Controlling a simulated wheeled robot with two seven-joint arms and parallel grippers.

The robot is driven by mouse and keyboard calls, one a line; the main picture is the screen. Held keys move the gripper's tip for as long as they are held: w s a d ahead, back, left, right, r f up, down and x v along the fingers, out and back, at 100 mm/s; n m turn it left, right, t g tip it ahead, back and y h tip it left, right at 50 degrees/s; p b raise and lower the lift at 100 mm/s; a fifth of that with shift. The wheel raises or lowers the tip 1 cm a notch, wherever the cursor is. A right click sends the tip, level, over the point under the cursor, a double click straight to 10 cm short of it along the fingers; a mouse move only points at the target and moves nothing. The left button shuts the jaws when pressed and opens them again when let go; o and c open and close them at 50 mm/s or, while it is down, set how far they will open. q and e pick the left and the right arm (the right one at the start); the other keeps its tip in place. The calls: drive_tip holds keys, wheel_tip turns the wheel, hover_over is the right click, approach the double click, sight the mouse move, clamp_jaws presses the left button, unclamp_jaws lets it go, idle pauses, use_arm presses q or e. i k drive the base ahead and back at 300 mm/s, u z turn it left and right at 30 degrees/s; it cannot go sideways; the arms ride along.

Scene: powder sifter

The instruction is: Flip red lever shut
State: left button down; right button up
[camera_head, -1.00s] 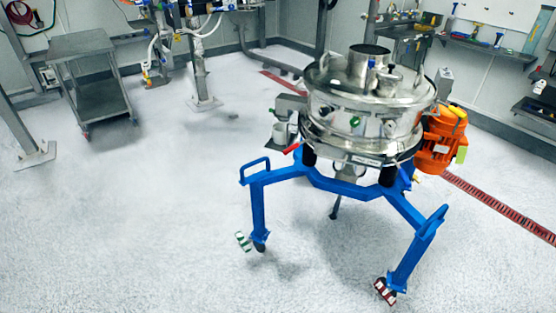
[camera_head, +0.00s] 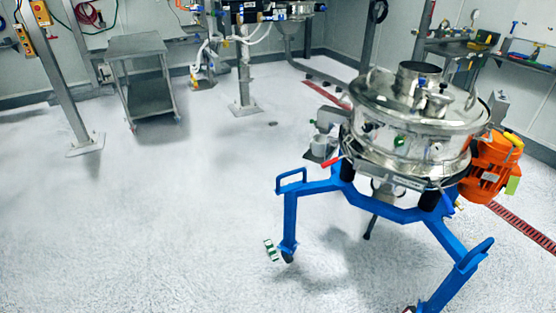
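The powder sifter (camera_head: 410,125) is a round shiny steel drum on a blue frame (camera_head: 400,210), right of centre. A small red lever (camera_head: 331,163) sticks out at the left of the sifter, below the drum and just above the blue frame. It is too small to tell exactly how it is attached. Neither of my grippers is in the head view.
An orange motor (camera_head: 490,165) is on the sifter's right side. Castors (camera_head: 278,252) stand under the frame legs. A steel cart (camera_head: 147,90) stands at the back left. The white floor (camera_head: 140,230) at left and front is clear. A bench (camera_head: 480,48) runs along the back right.

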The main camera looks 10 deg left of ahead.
sight(328, 163)
drive_tip(key=u, duration=1)
drive_tip(key=i, duration=1.35)
drive_tip(key=z, duration=2)
